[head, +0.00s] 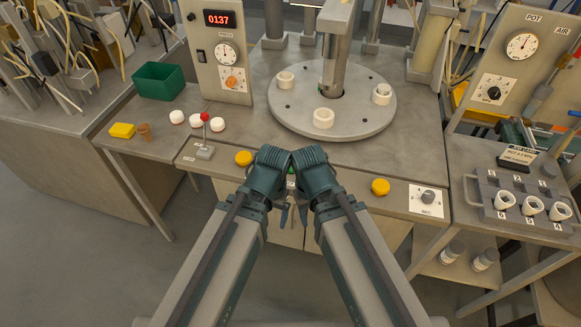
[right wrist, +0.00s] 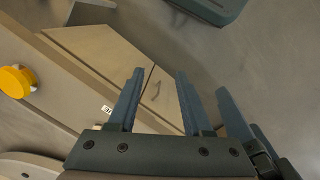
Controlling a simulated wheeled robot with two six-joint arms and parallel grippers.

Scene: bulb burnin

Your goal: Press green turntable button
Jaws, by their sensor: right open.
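A small patch of green (head: 291,170) shows between my two wrists at the front edge of the turntable bench in the head view. It may be the green button, but my wrists hide most of that spot. The round grey turntable (head: 345,125) stands just behind, with several white ring-shaped holders on it. My right gripper (head: 304,214) points down in front of the bench edge. Its fingers are apart and empty in the right wrist view (right wrist: 159,75). My left gripper (head: 284,216) hangs close beside it; its jaw gap is not clear.
Yellow buttons sit left (head: 244,158) and right (head: 380,187) of my wrists. A red-knobbed lever (head: 205,118), white caps and a green bin (head: 159,80) are at left. A dial plate (head: 428,201) and a numbered rack (head: 530,209) are at right.

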